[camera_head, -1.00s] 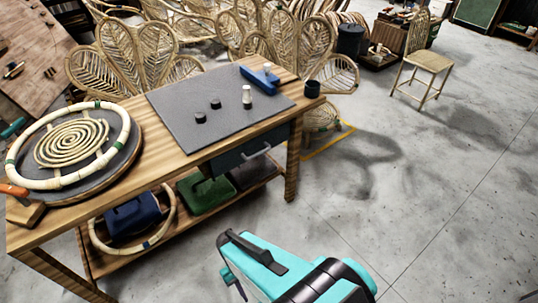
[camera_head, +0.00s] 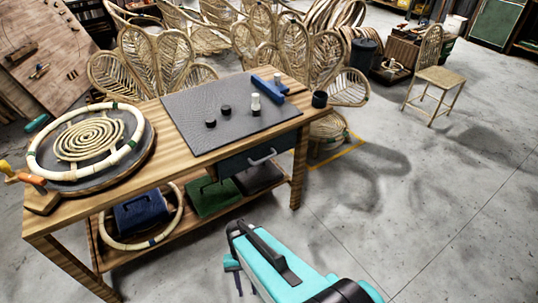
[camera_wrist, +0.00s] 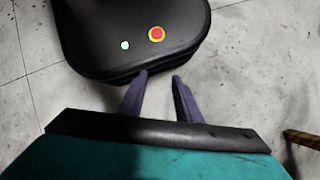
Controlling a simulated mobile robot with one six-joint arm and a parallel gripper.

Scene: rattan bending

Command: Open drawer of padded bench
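The wooden bench (camera_head: 75,222) carries a grey pad (camera_head: 187,103) on the right half of its top. Its drawer (camera_head: 229,164) has a dark front below the pad and a light grey bar handle (camera_head: 262,157). The drawer appears closed, its front about flush under the top. My teal arm is in front of the bench at the bottom of the head view, low and clear of the handle. In the wrist view, my gripper (camera_wrist: 161,78) points at the floor side with its two purple fingers apart and nothing between them.
On the pad lie two black knobs (camera_head: 218,117), a white-topped bottle (camera_head: 256,103) and a blue tool (camera_head: 265,87). A black cup (camera_head: 319,99) stands at the right end. A rattan ring frame (camera_head: 92,174) lies left. Floor (camera_head: 390,220) right is clear.

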